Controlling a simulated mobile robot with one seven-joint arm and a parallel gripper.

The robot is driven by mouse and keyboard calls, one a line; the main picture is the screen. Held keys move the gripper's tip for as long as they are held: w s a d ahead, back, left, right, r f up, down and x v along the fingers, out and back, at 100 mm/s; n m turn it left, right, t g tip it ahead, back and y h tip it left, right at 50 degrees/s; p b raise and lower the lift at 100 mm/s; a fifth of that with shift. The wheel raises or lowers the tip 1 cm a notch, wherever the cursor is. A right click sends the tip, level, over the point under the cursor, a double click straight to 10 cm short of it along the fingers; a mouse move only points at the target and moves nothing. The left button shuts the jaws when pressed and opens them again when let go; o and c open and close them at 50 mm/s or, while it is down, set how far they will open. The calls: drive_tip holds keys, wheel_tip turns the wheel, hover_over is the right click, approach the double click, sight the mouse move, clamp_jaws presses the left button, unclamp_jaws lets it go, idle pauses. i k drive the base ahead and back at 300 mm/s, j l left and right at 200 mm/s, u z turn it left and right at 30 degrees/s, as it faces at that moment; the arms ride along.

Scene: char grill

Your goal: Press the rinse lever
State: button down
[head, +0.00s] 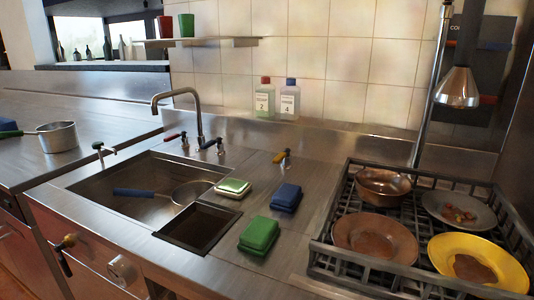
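Several small levers stand around the sink (88,192), and I cannot tell from any label which is the rinse lever. My gripper is not in view.
A black rack (318,262) at right holds dirty dishes, including a yellow plate (507,270). Green (259,235) and blue (286,197) sponges lie on the counter. A blue-handled pan rests in the sink. Two soap bottles (289,101) stand by the wall.

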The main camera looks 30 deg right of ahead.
sight(277, 160)
drive_tip(key=i+j+z, duration=0.15)
drive_tip(key=j, duration=0.4)
drive_tip(key=i+j+z, duration=0.2)
drive_tip(key=j, duration=0.35)
drive_tip(key=j+z, duration=0.15)
drive_tip(key=j, duration=0.4)
drive_tip(key=i+j+z, duration=0.2)
drive_tip(key=j, duration=0.35)
drive_tip(key=k, duration=0.1)
